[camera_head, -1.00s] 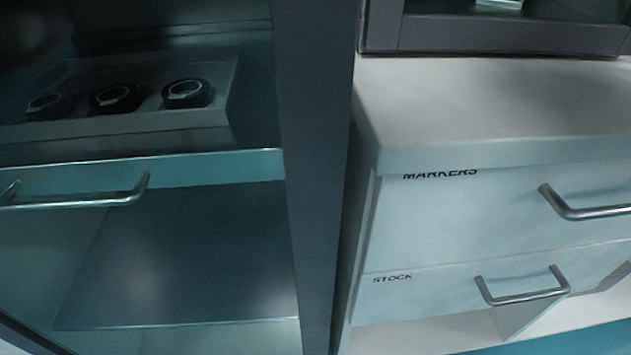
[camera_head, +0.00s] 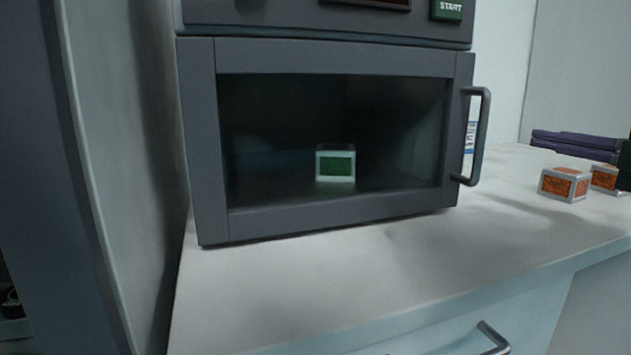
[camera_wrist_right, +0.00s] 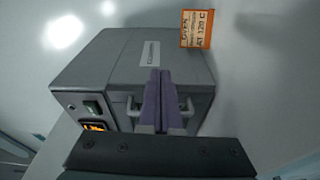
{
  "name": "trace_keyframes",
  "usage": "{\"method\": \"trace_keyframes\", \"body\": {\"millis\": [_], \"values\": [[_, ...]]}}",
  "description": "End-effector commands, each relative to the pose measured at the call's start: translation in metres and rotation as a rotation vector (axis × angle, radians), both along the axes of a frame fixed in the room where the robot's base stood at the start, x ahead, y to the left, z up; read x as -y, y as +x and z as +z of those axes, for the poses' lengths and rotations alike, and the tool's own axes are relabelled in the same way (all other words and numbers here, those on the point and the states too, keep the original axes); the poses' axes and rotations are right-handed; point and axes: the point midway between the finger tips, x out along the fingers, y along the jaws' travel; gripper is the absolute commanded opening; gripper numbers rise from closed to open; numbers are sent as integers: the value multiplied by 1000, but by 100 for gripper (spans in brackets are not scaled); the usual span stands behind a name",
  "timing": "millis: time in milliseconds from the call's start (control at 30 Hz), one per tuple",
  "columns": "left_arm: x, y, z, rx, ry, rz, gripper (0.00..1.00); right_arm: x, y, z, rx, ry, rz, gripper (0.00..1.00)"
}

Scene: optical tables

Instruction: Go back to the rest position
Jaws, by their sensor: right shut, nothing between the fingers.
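My right gripper (camera_head: 536,138) comes in from the right edge of the head view, its purple fingers together and pointing left above the counter, right of the oven. In the right wrist view its fingers (camera_wrist_right: 157,74) are pressed together with nothing between them, in front of the grey oven (camera_wrist_right: 118,62). My left gripper is not in view.
The grey oven (camera_head: 195,150) stands on the white counter (camera_head: 300,280), door shut, with a green-faced block (camera_head: 335,164) behind its window. Its handle (camera_head: 482,135) sticks out. Orange-faced blocks (camera_head: 563,184) lie right. An orange note (camera_wrist_right: 197,28) shows in the wrist view.

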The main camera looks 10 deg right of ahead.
Motion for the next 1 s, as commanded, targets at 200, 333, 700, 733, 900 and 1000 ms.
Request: {"method": "trace_keyframes", "body": {"millis": [200, 333, 700, 733, 900, 1000], "values": [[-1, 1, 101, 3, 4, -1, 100, -70, -9, 15, -179, 345, -243, 0], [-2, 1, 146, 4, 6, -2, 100, -101, -45, 9, -363, 546, -431, 0], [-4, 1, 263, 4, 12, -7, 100, -187, -238, 40, -1067, 931, -943, 0], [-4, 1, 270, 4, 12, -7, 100, -193, -254, 46, -1122, 945, -975, 0], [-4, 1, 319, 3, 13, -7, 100, -212, -310, 100, -1310, 979, -1080, 0], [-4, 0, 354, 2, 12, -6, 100, -212, -309, 135, -1307, 975, -1079, 0]]}}
